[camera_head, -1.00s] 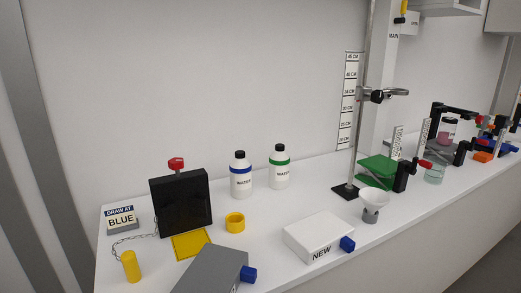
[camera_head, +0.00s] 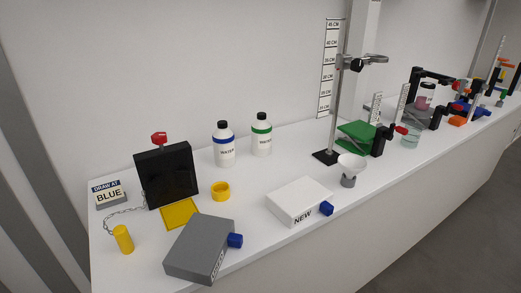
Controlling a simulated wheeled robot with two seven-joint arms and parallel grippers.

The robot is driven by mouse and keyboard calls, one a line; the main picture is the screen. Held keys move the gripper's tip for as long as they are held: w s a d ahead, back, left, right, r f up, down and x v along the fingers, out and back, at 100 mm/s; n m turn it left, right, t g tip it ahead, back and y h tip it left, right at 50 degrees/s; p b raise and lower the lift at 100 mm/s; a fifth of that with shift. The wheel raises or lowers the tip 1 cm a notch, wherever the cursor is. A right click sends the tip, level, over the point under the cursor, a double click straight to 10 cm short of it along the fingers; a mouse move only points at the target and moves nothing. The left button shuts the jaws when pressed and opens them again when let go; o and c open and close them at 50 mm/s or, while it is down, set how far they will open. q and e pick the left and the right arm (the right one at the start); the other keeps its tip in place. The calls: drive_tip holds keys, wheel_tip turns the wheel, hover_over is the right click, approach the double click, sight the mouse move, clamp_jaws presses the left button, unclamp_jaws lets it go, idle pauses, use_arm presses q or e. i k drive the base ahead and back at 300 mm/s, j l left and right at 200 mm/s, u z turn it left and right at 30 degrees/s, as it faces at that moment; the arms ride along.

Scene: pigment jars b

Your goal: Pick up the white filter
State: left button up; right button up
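A white cone-shaped piece (camera_head: 352,163), like a funnel or filter, sits upright on a small grey holder (camera_head: 348,181) near the front edge of the counter. A white box (camera_head: 297,197) marked NEW lies to its left, with a blue knob (camera_head: 327,208) on its right end. The box looks closed, and its inside is hidden. I cannot tell whether a separate white filter lies in the cone or in the box. Neither of my grippers is in view.
A grey box (camera_head: 196,245), a black panel (camera_head: 167,176), a yellow ring (camera_head: 220,191) and two white bottles (camera_head: 224,147) (camera_head: 262,137) stand left. Behind the cone are a metal stand (camera_head: 338,100) and a green platform (camera_head: 356,135). Bare counter lies between bottles and stand.

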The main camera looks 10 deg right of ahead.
sight(297, 201)
drive_tip(key=z, duration=1.3)
drive_tip(key=u, duration=0.75)
drive_tip(key=i+l+u, duration=0.15)
drive_tip(key=l+u, duration=0.25)
drive_tip(key=l, duration=0.15)
drive_tip(key=i+l+u, duration=0.1)
drive_tip(key=l+u, duration=0.3)
drive_tip(key=l, duration=0.15)
drive_tip(key=l+u, duration=0.4)
drive_tip(key=l, duration=0.2)
